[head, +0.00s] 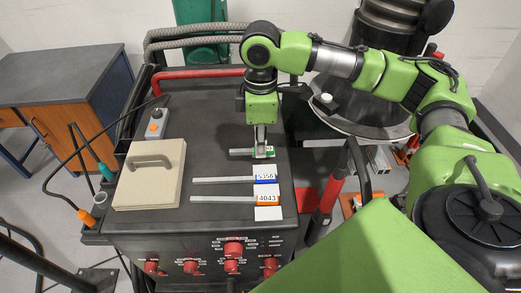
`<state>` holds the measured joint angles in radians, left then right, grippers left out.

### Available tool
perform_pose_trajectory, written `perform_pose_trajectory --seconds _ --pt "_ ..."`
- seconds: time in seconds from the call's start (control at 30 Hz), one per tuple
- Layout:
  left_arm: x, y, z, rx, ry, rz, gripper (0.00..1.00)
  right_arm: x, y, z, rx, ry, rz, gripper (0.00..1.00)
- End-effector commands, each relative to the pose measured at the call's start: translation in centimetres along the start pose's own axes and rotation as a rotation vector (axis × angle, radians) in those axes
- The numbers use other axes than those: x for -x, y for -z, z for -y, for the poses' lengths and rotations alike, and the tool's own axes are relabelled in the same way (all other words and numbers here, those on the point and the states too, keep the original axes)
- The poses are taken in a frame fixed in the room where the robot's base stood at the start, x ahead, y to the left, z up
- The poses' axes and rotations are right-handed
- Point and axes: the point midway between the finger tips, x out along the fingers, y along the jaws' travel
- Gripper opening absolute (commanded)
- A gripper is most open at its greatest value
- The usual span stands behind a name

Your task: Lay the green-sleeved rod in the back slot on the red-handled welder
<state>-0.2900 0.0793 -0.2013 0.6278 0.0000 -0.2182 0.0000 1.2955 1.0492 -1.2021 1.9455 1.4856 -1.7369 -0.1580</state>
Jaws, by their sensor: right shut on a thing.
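The welder (215,110) is a black machine with a red bar handle (200,73) along its back edge. Three grey rods lie roughly parallel at the right of its top. The back one is the green-sleeved rod (240,152), and my right gripper (260,149) points down, shut on it near its sleeve end. The gripper partly hides the sleeve and its label. I cannot tell whether this rod touches the top or is seated in a slot. The blue-sleeved rod (222,180) and orange-sleeved rod (222,199) lie in front of it. My left gripper is out of view.
A beige box with a handle (150,175) and a grey switch box with an orange button (155,124) sit on the left of the welder top. Red knobs (233,248) line its front. A wooden desk (62,75) stands at the left. The top's middle is clear.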

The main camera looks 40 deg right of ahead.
Motion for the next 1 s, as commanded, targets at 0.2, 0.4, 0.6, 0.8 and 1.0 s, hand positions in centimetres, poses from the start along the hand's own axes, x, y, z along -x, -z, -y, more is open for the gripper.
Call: perform_pose_trajectory --seconds 0.2,0.4,0.6,0.8,1.0 --pt "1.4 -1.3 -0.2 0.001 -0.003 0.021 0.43 -2.6 -0.1 0.1 0.0 0.001 0.003 0.0" --pt "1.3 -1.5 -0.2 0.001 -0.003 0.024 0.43 -3.0 0.0 0.1 0.0 0.0 0.0 0.0" --pt "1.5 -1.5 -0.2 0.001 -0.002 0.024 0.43 -3.3 -0.1 0.1 0.0 0.001 0.001 0.0" --pt "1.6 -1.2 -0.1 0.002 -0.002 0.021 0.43 -3.9 -0.1 0.1 0.0 0.003 0.003 0.25" --pt "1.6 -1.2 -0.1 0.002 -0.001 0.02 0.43 -4.0 -0.1 0.2 0.001 0.005 0.005 0.29"
